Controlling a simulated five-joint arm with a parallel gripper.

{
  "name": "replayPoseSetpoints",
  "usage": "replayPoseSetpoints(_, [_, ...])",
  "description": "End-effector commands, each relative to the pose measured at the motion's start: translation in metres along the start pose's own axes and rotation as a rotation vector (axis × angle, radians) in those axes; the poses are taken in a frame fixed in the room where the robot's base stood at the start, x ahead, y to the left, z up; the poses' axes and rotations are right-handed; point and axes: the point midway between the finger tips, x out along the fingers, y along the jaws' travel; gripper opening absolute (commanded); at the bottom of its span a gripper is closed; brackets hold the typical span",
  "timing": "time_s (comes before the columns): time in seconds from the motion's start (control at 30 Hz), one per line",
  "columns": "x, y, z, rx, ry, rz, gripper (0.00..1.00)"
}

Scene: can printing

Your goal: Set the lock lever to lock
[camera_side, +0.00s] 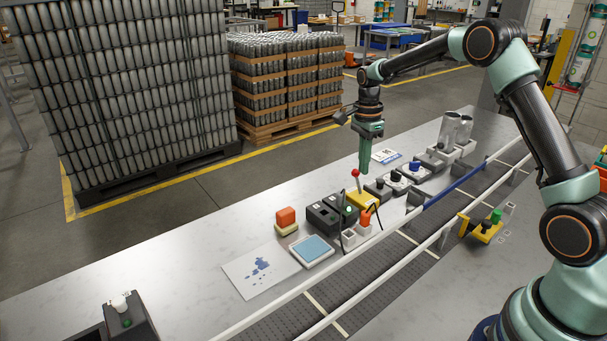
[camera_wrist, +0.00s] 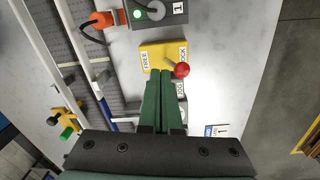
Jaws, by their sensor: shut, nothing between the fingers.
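The lock lever is a short stick with a red knob (camera_wrist: 181,70) on a yellow base (camera_wrist: 158,54). The base has a label at its left end that seems to read FREE and one at its right end that seems to read LOCK. In the wrist view the stick leans towards the right, LOCK end. In the side view the red knob (camera_side: 355,173) stands over the yellow base (camera_side: 365,201), tilted slightly left. My gripper (camera_side: 365,170) is shut and empty, pointing down close beside the knob; its green fingers (camera_wrist: 161,74) end just left of the knob in the wrist view.
A dark box with a green button (camera_side: 333,213) stands beside the lever base, with an orange plug (camera_side: 366,217) and cable in front. Black and blue knobs (camera_side: 414,167) line the other side. A conveyor (camera_side: 400,245) runs along the front. Bare table lies behind the lever.

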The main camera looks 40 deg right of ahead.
Motion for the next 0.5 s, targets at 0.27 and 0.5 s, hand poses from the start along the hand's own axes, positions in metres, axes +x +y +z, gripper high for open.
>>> replayPoseSetpoints(0.27, [-0.0111,0.0003,0.0000,0.000,0.000,-0.002,0.00])
replayPoseSetpoints(0.5, [-0.0112,0.0004,0.0000,0.000,0.000,-0.001,0.00])
